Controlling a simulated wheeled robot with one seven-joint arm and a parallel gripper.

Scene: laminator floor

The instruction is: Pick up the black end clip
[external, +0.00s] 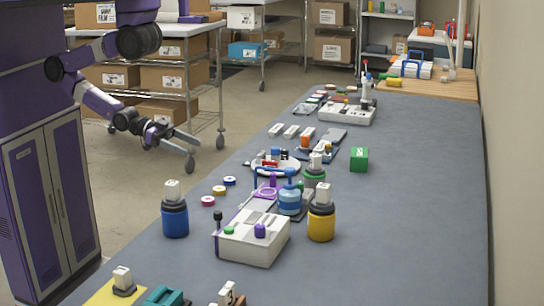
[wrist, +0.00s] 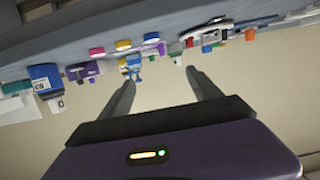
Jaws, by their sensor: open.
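I cannot pick out the black end clip for certain in either view; the small parts on the long grey table (external: 400,215) are too small to tell apart. My gripper (external: 157,134) is at the end of the purple arm, left of the table over the aisle, apart from every object. In the wrist view my gripper (wrist: 160,76) is open, its two grey fingers spread with nothing between them. That view is upside down, with the tabletop items along the top.
A blue jar (external: 175,219), a yellow jar (external: 321,222) and a white machine box (external: 254,240) stand on the near table. A green box (external: 359,159) sits farther back. A wire shelf with cartons (external: 170,80) stands behind my arm. The table's right side is clear.

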